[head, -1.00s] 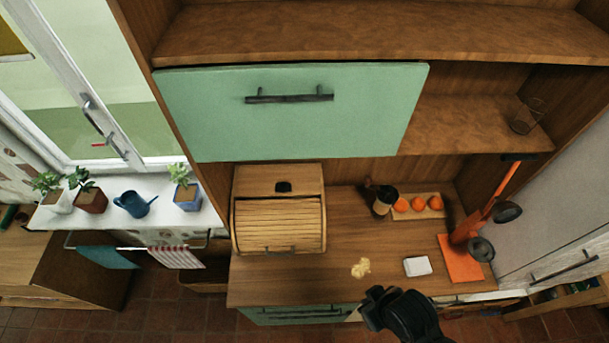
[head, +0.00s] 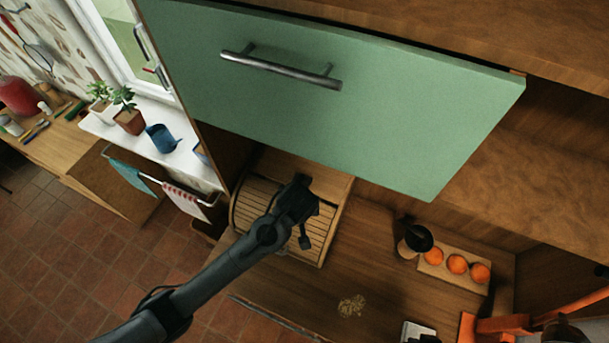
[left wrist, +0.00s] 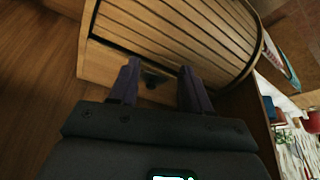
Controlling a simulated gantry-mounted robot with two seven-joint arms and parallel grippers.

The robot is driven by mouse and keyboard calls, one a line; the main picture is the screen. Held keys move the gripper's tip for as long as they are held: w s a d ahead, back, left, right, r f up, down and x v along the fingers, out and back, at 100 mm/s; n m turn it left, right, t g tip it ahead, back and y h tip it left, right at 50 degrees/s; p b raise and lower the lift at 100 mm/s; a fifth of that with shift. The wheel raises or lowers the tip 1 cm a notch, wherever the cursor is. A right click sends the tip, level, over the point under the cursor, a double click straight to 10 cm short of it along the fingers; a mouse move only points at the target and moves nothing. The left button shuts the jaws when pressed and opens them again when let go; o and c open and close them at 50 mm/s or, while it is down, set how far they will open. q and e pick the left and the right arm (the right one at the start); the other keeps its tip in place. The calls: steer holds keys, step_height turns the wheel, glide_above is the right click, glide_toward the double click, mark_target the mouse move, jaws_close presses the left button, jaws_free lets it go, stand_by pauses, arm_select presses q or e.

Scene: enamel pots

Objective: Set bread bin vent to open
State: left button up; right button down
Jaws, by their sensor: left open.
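The wooden bread bin (head: 268,207) with its slatted roll front stands at the left end of the counter under the green cabinet door. Its small dark vent knob (left wrist: 152,80) shows on the plain wooden panel in the left wrist view; in the head view my arm hides it. My left gripper (head: 304,214) is over the bin. In the left wrist view its two fingers (left wrist: 160,72) are apart, with the knob appearing between them. I cannot tell whether they touch it. My right gripper is not in view.
The raised green door (head: 350,105) with its bar handle overhangs the bin closely. To the right are a dark-topped jug (head: 413,240), oranges on a board (head: 457,264) and an orange stand (head: 500,325). The counter (head: 385,290) between is mostly clear.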

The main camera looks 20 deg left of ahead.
arm_select(q)
steer(key=p, duration=0.3)
glide_toward(302, 177)
steer(key=x, duration=0.2)
steer(key=shift+w+a+f, duration=0.15)
steer(key=shift+w+f, duration=0.05)
steer(key=shift+w, duration=0.05)
steer(key=x, duration=0.3)
steer(key=shift+f, duration=0.3)
steer(key=shift+x, duration=0.85)
jaws_close()
